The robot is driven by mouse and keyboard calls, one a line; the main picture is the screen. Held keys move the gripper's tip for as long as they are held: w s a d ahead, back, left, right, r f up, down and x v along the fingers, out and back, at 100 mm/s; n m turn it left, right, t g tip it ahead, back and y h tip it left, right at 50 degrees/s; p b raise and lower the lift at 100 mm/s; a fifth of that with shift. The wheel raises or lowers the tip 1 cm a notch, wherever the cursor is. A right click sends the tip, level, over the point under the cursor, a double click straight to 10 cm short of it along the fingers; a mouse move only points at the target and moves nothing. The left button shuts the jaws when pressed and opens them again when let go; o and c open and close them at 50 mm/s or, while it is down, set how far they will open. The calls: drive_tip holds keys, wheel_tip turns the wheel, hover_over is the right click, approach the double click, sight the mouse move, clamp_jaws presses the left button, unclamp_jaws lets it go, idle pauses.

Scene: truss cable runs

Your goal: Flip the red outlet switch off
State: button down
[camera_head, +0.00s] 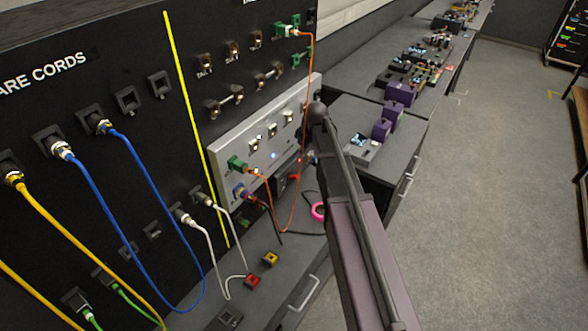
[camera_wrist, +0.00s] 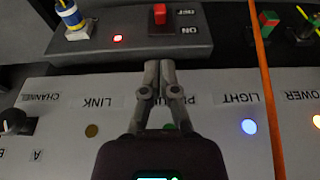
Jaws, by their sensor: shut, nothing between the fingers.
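The red outlet switch (camera_wrist: 160,14) sits at the top of the wrist view on a dark outlet box (camera_wrist: 135,48). The box carries upside-down ON and OFF labels beside the switch. A small red light (camera_wrist: 119,38) glows on the box, left of the switch. My gripper (camera_wrist: 160,66) is shut and empty. Its fingertips point at the box and appear just below the switch in the picture; I cannot tell whether they touch the box. In the head view my arm covers the gripper, and a small red part (camera_head: 296,177) shows beside it.
The pale panel (camera_wrist: 60,95) has a black knob (camera_wrist: 14,122), a lit blue lamp (camera_wrist: 249,126) and an orange lamp (camera_wrist: 316,118). An orange cable (camera_wrist: 264,80) crosses right of my gripper. Blue cables (camera_head: 143,185) hang at left. The floor at right is clear.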

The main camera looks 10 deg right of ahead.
sight(293, 176)
drive_tip(key=shift+f, duration=0.15)
drive_tip(key=b+x, duration=0.9)
drive_tip(key=shift+f, duration=0.15)
drive_tip(key=shift+f+b, duration=0.15)
drive_tip(key=shift+b, duration=0.15)
drive_tip(key=shift+a, duration=0.1)
idle(0.4)
drive_tip(key=shift+a, duration=0.2)
drive_tip(key=shift+d, duration=0.1)
drive_tip(key=shift+f, duration=0.1)
